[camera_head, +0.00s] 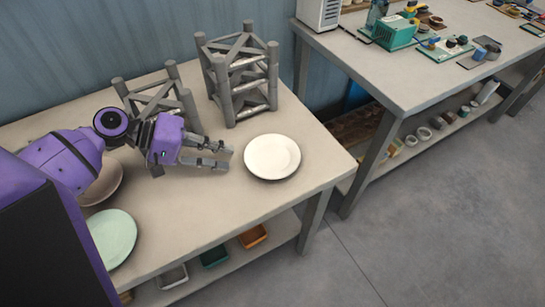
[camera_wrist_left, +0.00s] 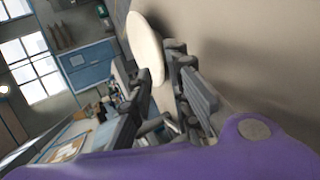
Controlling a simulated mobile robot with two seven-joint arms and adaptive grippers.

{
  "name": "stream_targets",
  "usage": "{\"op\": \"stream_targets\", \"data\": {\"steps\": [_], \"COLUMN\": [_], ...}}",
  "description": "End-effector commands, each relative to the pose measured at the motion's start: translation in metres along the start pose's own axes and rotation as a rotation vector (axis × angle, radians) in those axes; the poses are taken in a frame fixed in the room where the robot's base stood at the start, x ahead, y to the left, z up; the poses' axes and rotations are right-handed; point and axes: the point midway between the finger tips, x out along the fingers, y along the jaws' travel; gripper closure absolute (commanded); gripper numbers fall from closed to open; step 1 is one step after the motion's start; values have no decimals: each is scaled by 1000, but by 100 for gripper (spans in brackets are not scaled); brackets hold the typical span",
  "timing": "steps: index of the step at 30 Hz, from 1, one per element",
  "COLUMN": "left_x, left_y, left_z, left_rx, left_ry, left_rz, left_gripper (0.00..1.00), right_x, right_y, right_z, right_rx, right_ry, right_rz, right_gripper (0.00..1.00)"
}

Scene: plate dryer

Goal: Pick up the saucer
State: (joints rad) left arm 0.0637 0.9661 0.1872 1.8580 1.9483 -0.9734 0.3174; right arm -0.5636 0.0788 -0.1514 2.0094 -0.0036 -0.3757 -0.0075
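A white saucer (camera_head: 272,157) lies flat on the table near its right end; it also shows in the left wrist view (camera_wrist_left: 145,45), seen nearly edge-on beyond the fingers. My left gripper (camera_head: 229,159) is low over the table, just left of the saucer, with its fingers pointing right toward the saucer's rim. The fingers are apart with a gap between them, which also shows in the left wrist view (camera_wrist_left: 160,88). In the head view a small gap separates the fingertips from the saucer. My right gripper is not in view.
A grey rack (camera_head: 240,85) stands behind the saucer, and a second rack (camera_head: 160,92) stands behind my left arm. A mint green plate (camera_head: 113,239) and a partly hidden brownish plate (camera_head: 105,187) lie at the left. The table front is clear. Another workbench (camera_head: 400,75) stands to the right.

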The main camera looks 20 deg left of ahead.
Motion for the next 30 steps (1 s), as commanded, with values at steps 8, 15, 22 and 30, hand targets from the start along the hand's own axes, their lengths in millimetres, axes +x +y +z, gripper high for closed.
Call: {"op": "stream_targets", "data": {"steps": [8, 15, 22, 30], "left_x": [26, 59, 73, 73], "left_y": [4, 5, 4, 4], "left_z": [0, -1, 0, 0], "left_rx": [4, 3, 3, 3], "left_ry": [1, 0, 0, 0], "left_rz": [3, 4, 2, 2], "left_gripper": [83, 83, 83, 99], "right_x": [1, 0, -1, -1], "right_y": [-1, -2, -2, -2], "right_z": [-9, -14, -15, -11], "right_rx": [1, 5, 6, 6], "right_ry": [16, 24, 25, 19], "right_rz": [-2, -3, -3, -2], "right_gripper": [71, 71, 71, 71]}}
